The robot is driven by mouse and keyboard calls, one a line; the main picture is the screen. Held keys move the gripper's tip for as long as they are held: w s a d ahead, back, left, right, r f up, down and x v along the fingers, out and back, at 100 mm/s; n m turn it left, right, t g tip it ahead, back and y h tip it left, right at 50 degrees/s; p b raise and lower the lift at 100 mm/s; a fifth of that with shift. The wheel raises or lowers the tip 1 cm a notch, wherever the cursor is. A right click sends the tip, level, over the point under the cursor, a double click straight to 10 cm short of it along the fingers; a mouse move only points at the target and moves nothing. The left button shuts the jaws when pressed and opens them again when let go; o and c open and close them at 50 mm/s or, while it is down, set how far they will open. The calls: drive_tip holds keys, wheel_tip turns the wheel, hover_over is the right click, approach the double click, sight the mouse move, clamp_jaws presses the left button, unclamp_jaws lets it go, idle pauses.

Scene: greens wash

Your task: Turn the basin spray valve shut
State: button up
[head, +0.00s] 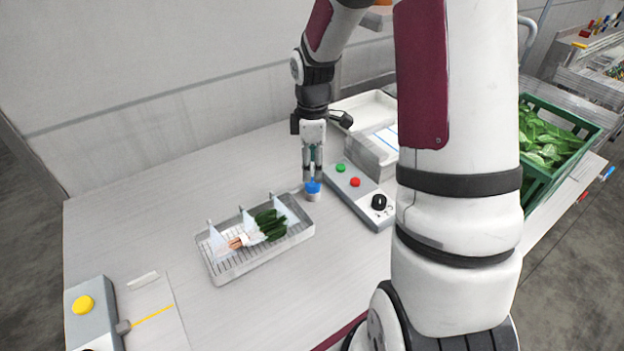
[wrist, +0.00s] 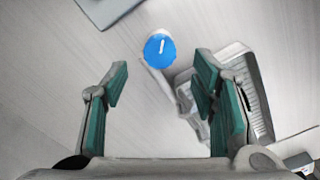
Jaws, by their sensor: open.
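The spray valve (head: 313,188) has a blue round knob on a pale base, standing at the right end of the metal basin. In the wrist view the blue knob (wrist: 160,50) shows a white mark and lies ahead of the fingertips, between their lines. My gripper (head: 312,176) points down over the valve in the head view. In the wrist view my gripper (wrist: 160,85) is open and empty, its fingers apart. The basin (head: 262,265) holds a wire rack, clear sprays and a bunch of greens (head: 268,225). I cannot tell whether a fingertip touches the knob.
A grey control box (head: 362,205) with green and red buttons and a black dial stands right of the valve. White trays (head: 365,110) lie behind it. A green crate of leaves (head: 545,140) is far right. A yellow-button box (head: 88,310) is front left.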

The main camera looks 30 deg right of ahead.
sight(313, 182)
wheel_tip(313, 182, down, 6)
drive_tip(key=shift+r, duration=0.1)
idle(0.4)
drive_tip(key=c, duration=1.2)
